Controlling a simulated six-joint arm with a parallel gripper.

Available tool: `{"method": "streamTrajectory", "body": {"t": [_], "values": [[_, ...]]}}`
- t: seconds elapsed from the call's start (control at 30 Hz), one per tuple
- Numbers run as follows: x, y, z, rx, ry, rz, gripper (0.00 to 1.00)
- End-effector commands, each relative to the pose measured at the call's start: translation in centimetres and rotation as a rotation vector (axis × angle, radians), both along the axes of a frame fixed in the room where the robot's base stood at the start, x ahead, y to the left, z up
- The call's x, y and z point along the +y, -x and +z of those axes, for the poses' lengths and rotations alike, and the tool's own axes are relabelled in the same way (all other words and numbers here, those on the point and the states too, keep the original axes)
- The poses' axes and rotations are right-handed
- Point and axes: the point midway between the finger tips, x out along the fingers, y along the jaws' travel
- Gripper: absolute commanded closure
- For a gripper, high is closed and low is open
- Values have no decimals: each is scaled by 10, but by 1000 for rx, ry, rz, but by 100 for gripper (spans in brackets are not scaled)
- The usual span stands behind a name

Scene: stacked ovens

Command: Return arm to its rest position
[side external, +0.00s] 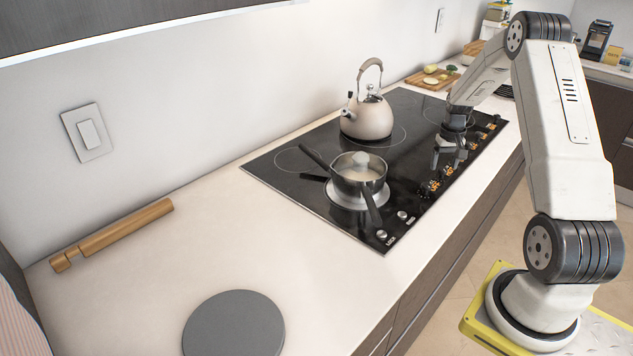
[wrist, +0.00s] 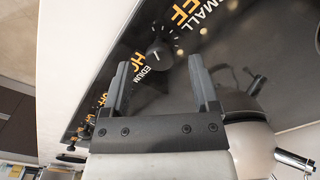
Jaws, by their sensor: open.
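My gripper (side external: 447,155) is open and empty. In the side external view it hangs over the right part of the black cooktop (side external: 282,183), by the row of knobs along its front edge. In the wrist view my gripper (wrist: 158,78) has its two fingers apart, with a dark knob (wrist: 159,54) showing between and beyond them.
A cream kettle (side external: 367,119) stands on the cooktop behind my gripper. A lidded saucepan (side external: 358,181) stands nearer the camera. A rolling pin (side external: 120,232) and grey disc (side external: 234,325) lie on the counter (side external: 215,245). A cutting board (side external: 433,78) with food is at the back.

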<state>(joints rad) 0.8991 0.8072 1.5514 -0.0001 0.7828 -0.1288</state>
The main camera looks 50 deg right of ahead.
Motion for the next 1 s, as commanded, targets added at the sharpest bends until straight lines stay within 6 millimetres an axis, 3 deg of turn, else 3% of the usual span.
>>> {"method": "streamTrajectory", "body": {"t": [0.2, 0.6, 1.0], "values": [[0, 0, -13, 0, 0, 0, 23], [0, 0, -14, 0, 0, 0, 23], [0, 0, 8, -1, 1, 0, 23]]}}
